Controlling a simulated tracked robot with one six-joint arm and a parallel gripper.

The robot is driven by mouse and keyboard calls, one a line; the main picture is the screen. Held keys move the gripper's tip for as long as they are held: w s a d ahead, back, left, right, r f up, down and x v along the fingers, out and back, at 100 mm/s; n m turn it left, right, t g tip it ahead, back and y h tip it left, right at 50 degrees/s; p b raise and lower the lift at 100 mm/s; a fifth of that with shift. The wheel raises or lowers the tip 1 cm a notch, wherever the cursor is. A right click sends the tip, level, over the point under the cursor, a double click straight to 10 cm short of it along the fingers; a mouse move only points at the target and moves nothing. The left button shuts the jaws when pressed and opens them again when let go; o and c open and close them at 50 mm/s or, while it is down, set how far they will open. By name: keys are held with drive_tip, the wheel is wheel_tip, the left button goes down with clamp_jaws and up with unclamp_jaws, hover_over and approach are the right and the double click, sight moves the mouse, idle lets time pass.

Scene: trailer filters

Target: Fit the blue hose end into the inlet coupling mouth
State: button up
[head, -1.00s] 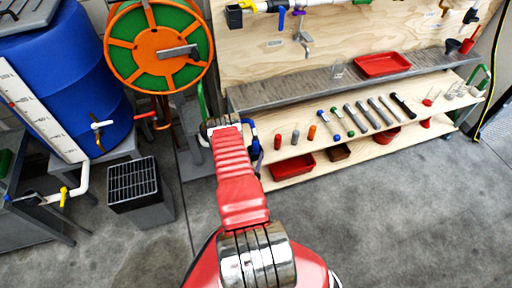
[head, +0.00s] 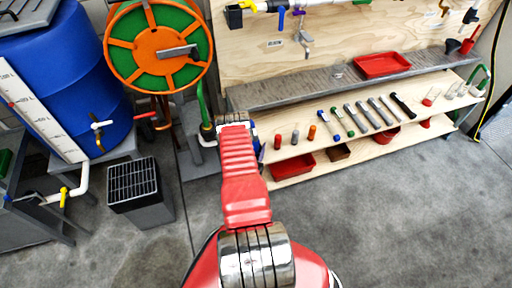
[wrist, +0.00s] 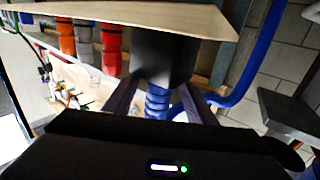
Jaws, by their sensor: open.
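The blue hose (wrist: 158,103) shows in the wrist view as a ribbed length between my fingers, curving away up to the right. A dark cylinder (wrist: 163,62) sits directly above it, under a pale board; I take it for the inlet coupling, though I cannot be sure. The hose meets or passes behind its lower edge; how deep it sits is hidden. My gripper (wrist: 160,84) is open, one finger on each side of the hose, with visible gaps. In the head view my arm hides the gripper and coupling; only a blue bit (head: 257,146) shows beside the wrist.
A wooden shelf (head: 300,165) with tools and red trays stands to the right of my arm. An orange and green reel (head: 158,48), a blue barrel (head: 70,85) and a grey bin (head: 138,190) stand left. The floor in front is clear.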

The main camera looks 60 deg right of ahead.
drive_tip(key=shift+c, duration=0.2)
drive_tip(key=c, duration=1.2)
